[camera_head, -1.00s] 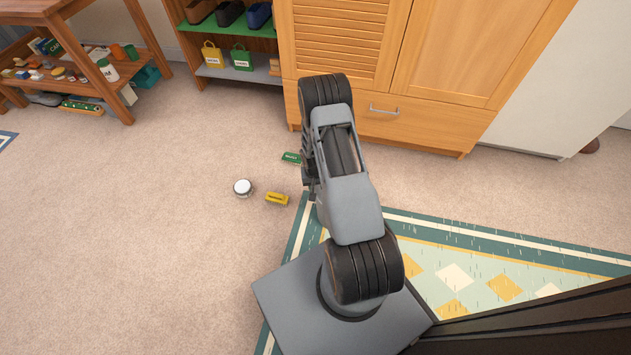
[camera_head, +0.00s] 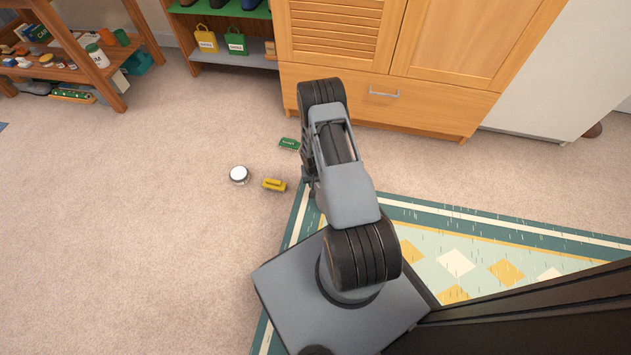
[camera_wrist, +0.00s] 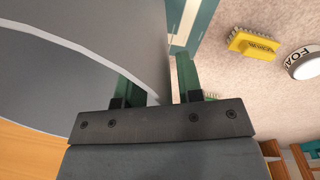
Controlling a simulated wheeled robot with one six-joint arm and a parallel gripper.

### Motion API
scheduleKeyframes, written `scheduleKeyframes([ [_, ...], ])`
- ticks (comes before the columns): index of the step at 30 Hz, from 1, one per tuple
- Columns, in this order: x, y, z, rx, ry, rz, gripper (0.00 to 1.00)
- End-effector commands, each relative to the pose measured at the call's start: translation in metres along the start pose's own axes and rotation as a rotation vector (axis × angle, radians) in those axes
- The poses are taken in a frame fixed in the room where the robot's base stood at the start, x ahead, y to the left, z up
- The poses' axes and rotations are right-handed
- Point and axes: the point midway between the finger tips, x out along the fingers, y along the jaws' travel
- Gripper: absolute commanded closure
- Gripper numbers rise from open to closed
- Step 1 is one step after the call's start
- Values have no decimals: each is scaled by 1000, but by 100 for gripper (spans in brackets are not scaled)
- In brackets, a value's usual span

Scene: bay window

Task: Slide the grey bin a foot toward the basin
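A large grey surface with a pale curved line, which looks like the grey bin (camera_wrist: 60,85), fills the left of the wrist view very close up. My gripper (camera_wrist: 157,68) is open, with one green finger in front of this grey surface and the other just past its right edge, over carpet. I cannot tell whether either finger touches it. In the head view the bin cannot be made out; my arm covers the gripper and the floor beneath it. I see no basin in either view.
A yellow brush (camera_head: 274,184), a white-lidded tin (camera_head: 239,175) and a green item (camera_head: 290,144) lie on the carpet left of my arm. A wooden cabinet (camera_head: 440,105) stands ahead. A patterned rug (camera_head: 480,235) lies right. Open carpet (camera_head: 130,220) spreads left.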

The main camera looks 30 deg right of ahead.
Motion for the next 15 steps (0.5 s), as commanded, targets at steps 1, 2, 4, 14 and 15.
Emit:
scheduleKeyframes([
  [1,0,0,0,0,0,0,66],
  [2,0,0,0,0,0,0,66],
  [4,0,0,0,0,0,0,69],
  [14,0,0,0,0,0,0,100],
  [15,0,0,0,0,0,0,100],
])
